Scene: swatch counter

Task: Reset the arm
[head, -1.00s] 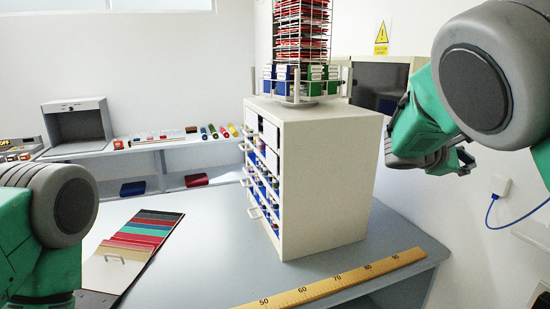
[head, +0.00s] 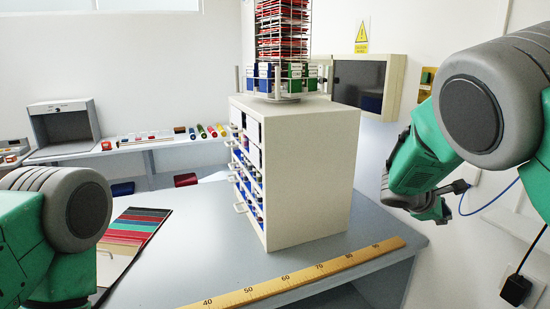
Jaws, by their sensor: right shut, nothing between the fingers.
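My right arm comes in from the right, and its gripper (head: 447,199) hangs in the air to the right of the white drawer cabinet, clear of it. The gripper is seen from the side, small and dark beyond the green wrist; it is shut and holds nothing. My left arm shows at the left edge as a green and grey link, and its gripper is out of the picture.
The drawer cabinet (head: 310,180) stands on the grey counter (head: 190,255) with a rack of swatches (head: 283,45) on top. A yellow ruler (head: 310,275) runs along the front edge. A swatch board (head: 140,225) lies left. A wall cabinet (head: 398,85) hangs behind.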

